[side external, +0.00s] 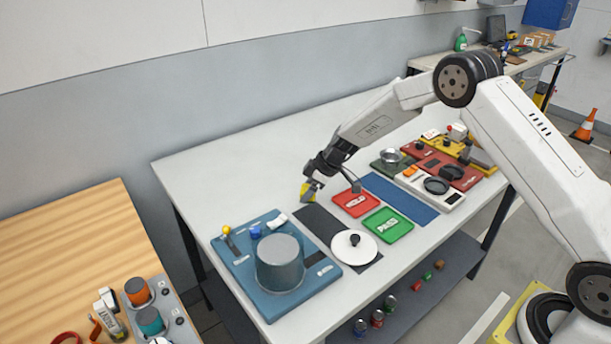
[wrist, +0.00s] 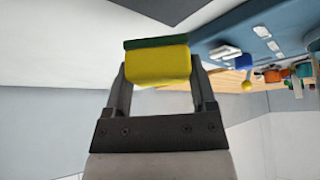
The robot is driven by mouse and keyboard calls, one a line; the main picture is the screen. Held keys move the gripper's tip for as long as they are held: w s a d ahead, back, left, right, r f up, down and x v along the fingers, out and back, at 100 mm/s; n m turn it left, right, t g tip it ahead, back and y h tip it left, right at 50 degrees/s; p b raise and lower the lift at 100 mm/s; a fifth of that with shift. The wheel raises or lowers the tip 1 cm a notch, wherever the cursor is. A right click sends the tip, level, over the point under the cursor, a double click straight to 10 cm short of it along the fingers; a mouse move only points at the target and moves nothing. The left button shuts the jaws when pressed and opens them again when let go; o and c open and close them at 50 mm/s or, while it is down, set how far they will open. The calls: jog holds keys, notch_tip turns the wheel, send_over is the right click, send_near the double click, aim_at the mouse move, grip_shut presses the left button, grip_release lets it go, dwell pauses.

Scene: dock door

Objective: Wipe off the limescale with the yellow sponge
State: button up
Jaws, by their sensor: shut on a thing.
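A grey-blue pot (side external: 280,264) stands on a blue board (side external: 327,270) to the left of my gripper, apart from the sponge. A white lid with a black knob (side external: 354,247) lies on the dark mat. I cannot make out any limescale clearly.
The blue board also carries a yellow-topped knob (side external: 226,230), a blue piece (side external: 255,233) and a white piece (side external: 279,221). A red tray (side external: 357,202) and a green tray (side external: 388,225) lie to the right. The table's back left (side external: 225,170) is clear.

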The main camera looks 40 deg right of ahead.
jog(key=shift+r, duration=1.8)
